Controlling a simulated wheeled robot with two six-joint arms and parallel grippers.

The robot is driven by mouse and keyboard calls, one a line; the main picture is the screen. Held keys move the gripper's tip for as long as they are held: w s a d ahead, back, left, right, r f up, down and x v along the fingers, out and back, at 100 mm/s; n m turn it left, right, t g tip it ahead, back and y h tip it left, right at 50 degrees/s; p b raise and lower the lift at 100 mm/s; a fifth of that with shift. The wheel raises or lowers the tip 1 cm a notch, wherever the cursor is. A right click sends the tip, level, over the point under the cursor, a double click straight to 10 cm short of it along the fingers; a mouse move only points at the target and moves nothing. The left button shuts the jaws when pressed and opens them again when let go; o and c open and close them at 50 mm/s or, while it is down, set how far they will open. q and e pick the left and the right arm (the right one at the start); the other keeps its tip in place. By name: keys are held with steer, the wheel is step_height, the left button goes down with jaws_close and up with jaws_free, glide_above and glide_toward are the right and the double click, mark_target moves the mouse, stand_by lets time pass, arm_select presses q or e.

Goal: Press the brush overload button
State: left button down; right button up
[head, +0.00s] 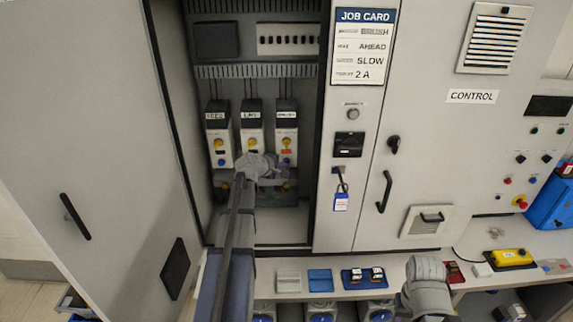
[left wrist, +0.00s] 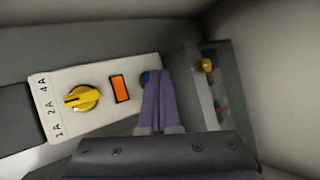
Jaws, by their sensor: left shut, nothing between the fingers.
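Three overload units stand side by side in the open cabinet in the head view; the right one, the brush unit (head: 286,120), has a yellow dial and an orange window. My left gripper (head: 262,168) is by the lower ends of the middle and right units. In the left wrist view one unit (left wrist: 110,82) shows a yellow dial (left wrist: 81,98) with 1A, 2A, 4A marks, an orange window (left wrist: 120,88) and a blue button (left wrist: 147,78). My shut, empty fingers (left wrist: 158,75) partly cover the button. I cannot tell if they touch it, or which unit this is.
A job card (head: 362,45) reads brush, ahead, slow, 2 A. The cabinet door (head: 110,130) stands open at left. A grey terminal part (left wrist: 207,85) is close right of my fingers. A shelf (head: 340,292) with small parts runs below, with part of my right arm over it.

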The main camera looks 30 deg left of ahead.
arm_select(q)
steer(key=shift+w+a, duration=0.15)
steer(key=shift+w, duration=0.05)
steer(key=shift+s, duration=0.1)
stand_by(0.4)
steer(key=shift+s+d, duration=0.45)
steer(key=shift+s, duration=0.25)
steer(key=s+d, duration=0.1)
steer(key=s, duration=0.2)
steer(key=s+d, duration=0.1)
steer(key=shift+s+d, duration=0.15)
steer(key=shift+d, duration=0.2)
stand_by(0.8)
